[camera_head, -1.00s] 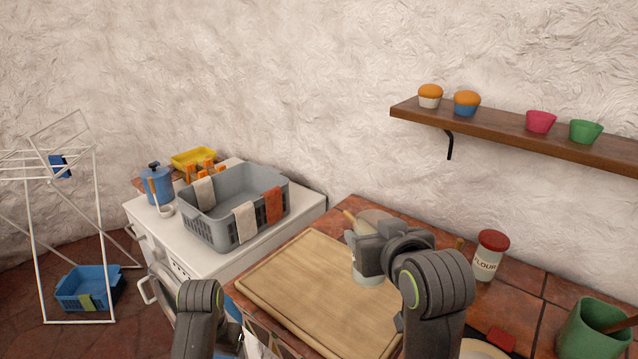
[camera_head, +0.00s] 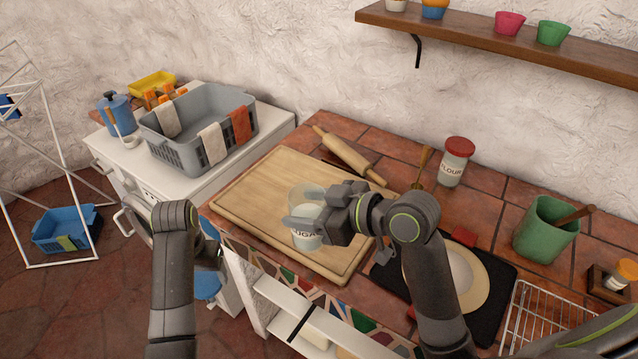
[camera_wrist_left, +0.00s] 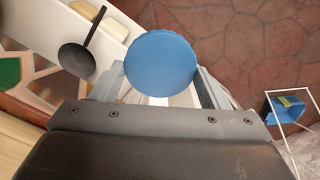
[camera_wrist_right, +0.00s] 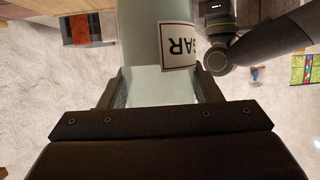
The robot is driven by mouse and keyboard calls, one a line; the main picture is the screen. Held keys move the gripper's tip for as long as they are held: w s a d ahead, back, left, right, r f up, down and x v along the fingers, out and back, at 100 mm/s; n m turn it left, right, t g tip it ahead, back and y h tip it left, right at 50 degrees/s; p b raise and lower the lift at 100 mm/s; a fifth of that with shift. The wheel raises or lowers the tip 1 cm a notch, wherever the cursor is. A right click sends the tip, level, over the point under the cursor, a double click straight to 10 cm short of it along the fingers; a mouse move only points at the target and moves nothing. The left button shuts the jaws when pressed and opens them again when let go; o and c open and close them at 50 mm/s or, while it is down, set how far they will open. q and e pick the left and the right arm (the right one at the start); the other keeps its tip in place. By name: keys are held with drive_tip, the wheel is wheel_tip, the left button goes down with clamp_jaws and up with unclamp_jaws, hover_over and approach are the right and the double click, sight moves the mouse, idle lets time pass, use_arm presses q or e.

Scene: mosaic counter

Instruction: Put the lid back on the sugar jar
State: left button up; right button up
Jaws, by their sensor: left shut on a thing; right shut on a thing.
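The sugar jar (camera_head: 305,236) is clear glass with a white label and pale contents, and its top is uncovered. My right gripper (camera_head: 318,220) is shut on it and holds it roughly upright over the front of the cutting board; I cannot tell its clearance. The jar (camera_wrist_right: 145,35) and part of its label show in the right wrist view. A round blue lid (camera_wrist_left: 160,63) sits between the fingers of my left gripper (camera_wrist_left: 158,82), which is shut on it. In the head view my left forearm hides most of that gripper, left of the counter.
The cutting board (camera_head: 260,185) lies on the tiled counter with a rolling pin (camera_head: 350,155) behind. A flour jar (camera_head: 455,165), a plate (camera_head: 465,280), a green pot (camera_head: 545,230) and a wire rack (camera_head: 545,315) stand to the right. A grey basket (camera_head: 180,150) is at left.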

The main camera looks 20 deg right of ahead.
drive_tip(key=s+a+f+n+g+y, duration=0.3)
drive_tip(key=a+f+n+g, duration=0.4)
drive_tip(key=f, duration=0.3)
drive_tip(key=shift+s+a+n+g+y, duration=0.3)
drive_tip(key=shift+n+g+y, duration=0.4)
drive_tip(key=shift+n+g, duration=0.15)
